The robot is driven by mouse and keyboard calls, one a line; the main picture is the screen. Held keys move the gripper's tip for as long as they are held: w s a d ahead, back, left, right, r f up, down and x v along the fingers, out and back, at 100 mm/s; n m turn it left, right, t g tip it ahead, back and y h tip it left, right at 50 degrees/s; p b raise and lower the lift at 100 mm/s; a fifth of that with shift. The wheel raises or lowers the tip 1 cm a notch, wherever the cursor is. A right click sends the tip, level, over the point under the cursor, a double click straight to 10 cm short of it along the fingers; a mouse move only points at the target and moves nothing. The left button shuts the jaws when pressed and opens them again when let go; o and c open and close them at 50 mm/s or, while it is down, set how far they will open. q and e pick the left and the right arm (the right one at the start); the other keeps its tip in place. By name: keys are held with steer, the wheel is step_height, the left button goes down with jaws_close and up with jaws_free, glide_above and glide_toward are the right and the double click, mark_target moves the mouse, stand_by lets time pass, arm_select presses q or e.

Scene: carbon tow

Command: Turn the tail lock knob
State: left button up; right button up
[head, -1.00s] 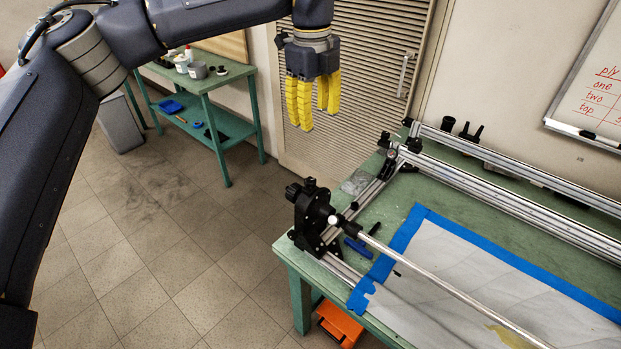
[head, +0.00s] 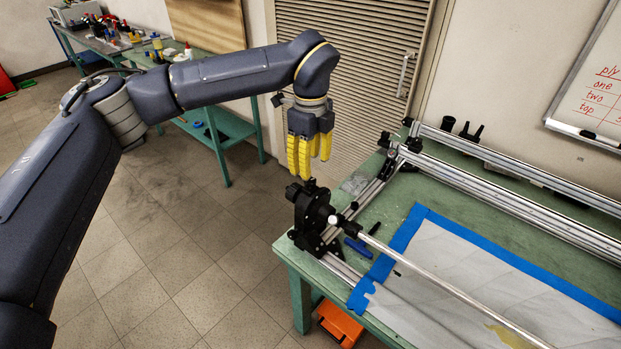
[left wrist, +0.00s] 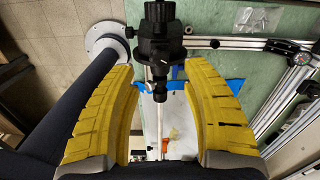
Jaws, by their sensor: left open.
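The black tailstock (head: 312,212) stands at the near left corner of the green table, with a dark knob (head: 292,191) on its outer left side. A long metal rod (head: 430,283) runs from it to the right. My left gripper (head: 311,167) has yellow fingers that point down, just above and behind the tailstock in the head view. It is open and empty. In the left wrist view the tailstock (left wrist: 158,50) lies between and beyond the spread fingertips, with the dark knob (left wrist: 159,11) at the top edge. No contact is visible. My right gripper is out of view.
The green table (head: 410,200) carries metal rails (head: 500,186) along its back and a grey sheet edged with blue tape (head: 405,232). A blue tool (head: 357,247) lies beside the tailstock. An orange box (head: 340,324) is below.

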mark_target(311, 180)
arm_select(q)
steer(key=shift+f, duration=2.75)
jaws_close()
